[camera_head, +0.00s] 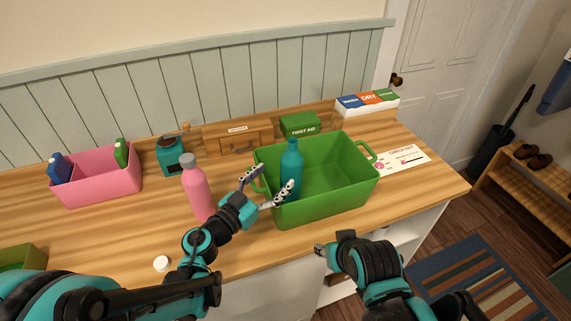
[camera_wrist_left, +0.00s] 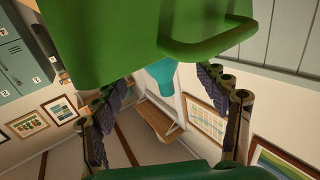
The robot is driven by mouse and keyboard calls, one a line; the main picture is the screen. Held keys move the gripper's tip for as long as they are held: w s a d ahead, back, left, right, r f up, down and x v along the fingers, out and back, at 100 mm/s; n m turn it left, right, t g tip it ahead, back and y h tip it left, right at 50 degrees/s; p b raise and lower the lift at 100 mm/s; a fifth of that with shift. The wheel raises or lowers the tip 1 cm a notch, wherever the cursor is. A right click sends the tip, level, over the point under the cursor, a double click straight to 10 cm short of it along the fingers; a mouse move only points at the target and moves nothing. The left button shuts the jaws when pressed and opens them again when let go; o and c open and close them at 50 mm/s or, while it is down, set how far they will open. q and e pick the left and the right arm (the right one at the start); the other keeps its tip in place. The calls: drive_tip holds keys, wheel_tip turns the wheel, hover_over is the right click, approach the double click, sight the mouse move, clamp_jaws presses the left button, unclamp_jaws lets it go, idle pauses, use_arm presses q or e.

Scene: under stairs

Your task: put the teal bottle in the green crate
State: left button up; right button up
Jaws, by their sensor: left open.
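My left gripper (camera_head: 275,182) is open at the crate's left end, with one finger beside the handle and the other in front of the bottle. In the left wrist view, the crate wall (camera_wrist_left: 110,40) and a small part of the bottle (camera_wrist_left: 164,74) show between the spread fingers (camera_wrist_left: 168,110). My right gripper (camera_head: 322,251) is low in front of the counter; its jaws are unclear.
A pink bottle (camera_head: 195,187) stands left of my left gripper. Further left is a pink bin (camera_head: 100,186) holding bottles. A green first-aid box (camera_head: 300,124) is behind the crate, and a card (camera_head: 402,161) lies to its right. A white cap (camera_head: 161,264) lies near the front edge.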

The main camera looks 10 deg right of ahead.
use_arm(q)
drive_tip(key=v, duration=0.4)
drive_tip(key=shift+w, duration=0.1)
idle(0.4)
